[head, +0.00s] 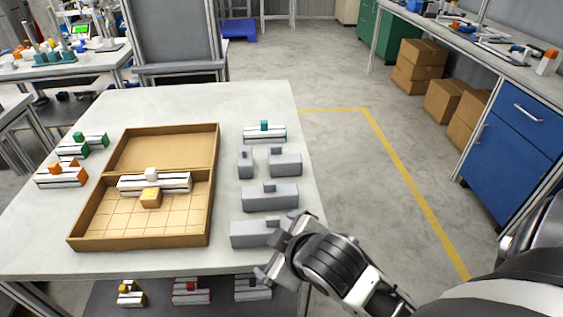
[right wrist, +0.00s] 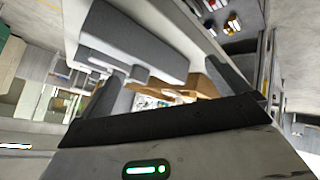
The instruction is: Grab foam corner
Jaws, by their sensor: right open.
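Several grey foam pieces with small raised tabs lie along the right side of the white table. The nearest grey foam piece (head: 252,234) is at the table's right front edge. Behind it are a long piece (head: 266,203), a shorter one (head: 286,165) and a small one (head: 244,165). My right gripper (head: 277,249) is open beside the nearest piece's right end and hides part of it. In the right wrist view a large grey foam piece (right wrist: 130,38) is close beyond the open fingers; contact cannot be told. My left gripper is not in view.
An open cardboard box (head: 213,195) holds a white rail with a white block and a yellow block (head: 151,198). Rails with orange and green blocks stand left. A teal-topped rail (head: 265,134) is behind the foam. More rails lie on a lower shelf (head: 150,293).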

